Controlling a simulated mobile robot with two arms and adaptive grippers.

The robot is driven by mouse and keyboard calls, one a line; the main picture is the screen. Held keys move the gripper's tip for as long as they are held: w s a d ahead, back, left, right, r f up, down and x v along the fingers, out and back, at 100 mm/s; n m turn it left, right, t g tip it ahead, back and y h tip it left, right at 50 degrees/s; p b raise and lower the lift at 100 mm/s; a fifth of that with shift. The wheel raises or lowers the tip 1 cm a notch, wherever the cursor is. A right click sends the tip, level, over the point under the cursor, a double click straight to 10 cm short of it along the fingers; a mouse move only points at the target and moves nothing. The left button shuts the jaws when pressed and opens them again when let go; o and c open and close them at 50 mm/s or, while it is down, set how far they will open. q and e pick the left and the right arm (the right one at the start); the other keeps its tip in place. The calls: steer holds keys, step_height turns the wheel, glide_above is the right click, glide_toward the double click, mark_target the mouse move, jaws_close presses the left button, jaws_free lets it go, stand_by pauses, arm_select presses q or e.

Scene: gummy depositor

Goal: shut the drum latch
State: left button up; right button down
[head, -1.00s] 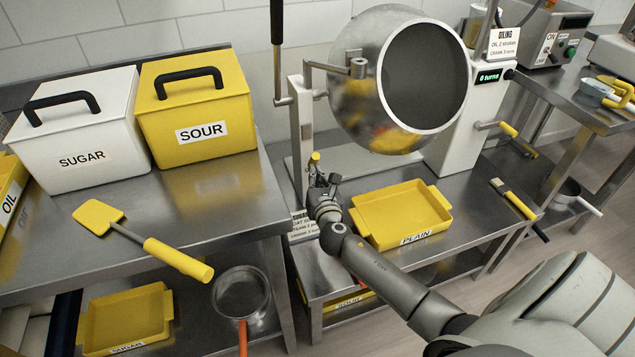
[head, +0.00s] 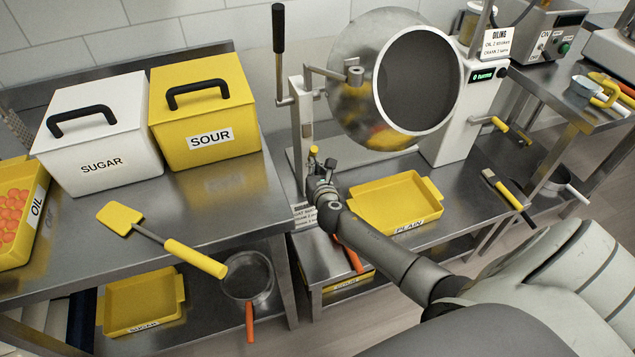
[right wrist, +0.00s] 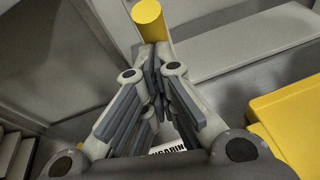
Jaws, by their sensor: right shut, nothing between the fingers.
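The round metal drum (head: 350,100) faces right with its dark mouth (head: 418,80) open, held between a pale post (head: 303,130) and a white machine housing (head: 452,125). A small yellow-ended handle (head: 313,149), which may be the latch, shows low by the post. Its yellow end also shows in the right wrist view (right wrist: 151,20), just beyond my fingertips. My right gripper (head: 321,168) is shut and empty close beside this handle; I cannot tell whether they touch. My left gripper is not in view.
A yellow PLAIN tray (head: 437,205) lies under the drum, right of my gripper. A black-handled lever (head: 278,30) rises left of the drum. SUGAR (head: 100,140) and SOUR (head: 205,125) bins and a yellow spatula (head: 195,258) are on the left table.

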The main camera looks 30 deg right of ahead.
mark_target(312, 155)
steer(key=shift+w+d+r+p, duration=0.2)
steer(key=shift+w+r+p, duration=0.45)
steer(key=shift+p, duration=0.15)
steer(key=shift+w+d+r+p, duration=0.15)
steer(key=shift+w+r+p, duration=0.5)
steer(key=shift+p, duration=0.1)
steer(key=shift+w, duration=0.15)
